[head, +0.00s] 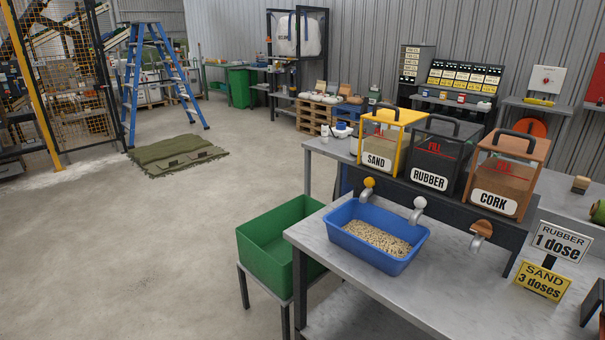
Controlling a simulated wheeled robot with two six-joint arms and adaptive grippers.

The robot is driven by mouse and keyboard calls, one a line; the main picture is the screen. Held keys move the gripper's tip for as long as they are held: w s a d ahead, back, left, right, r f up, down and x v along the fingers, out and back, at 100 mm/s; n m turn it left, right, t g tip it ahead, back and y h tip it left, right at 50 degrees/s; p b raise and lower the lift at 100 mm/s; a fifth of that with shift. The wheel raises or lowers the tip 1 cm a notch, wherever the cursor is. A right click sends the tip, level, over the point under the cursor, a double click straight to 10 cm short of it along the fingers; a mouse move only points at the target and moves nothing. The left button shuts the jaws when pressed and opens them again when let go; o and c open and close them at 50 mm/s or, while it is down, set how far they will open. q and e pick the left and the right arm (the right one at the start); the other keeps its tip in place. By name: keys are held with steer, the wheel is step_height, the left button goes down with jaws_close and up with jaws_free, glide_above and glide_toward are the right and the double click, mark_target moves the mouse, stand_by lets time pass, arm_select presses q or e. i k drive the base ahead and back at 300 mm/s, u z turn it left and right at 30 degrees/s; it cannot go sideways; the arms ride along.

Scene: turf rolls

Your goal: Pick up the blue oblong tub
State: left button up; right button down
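The blue oblong tub (347,246) stands upright on the grey metal table, near its left end. It holds a layer of speckled, grainy material. Neither of my grippers shows in the head view, and nothing is seen holding the tub.
Sand (380,140), rubber (432,160) and cork (500,180) dispensers stand behind the tub. Dose signs (562,242) stand at the right. A green bin (262,246) is left of the table (440,300). The floor at left is mostly open.

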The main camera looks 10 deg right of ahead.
mark_target(384, 239)
steer(key=u, duration=0.15)
steer(key=i, duration=1.65)
steer(key=z, duration=2.45)
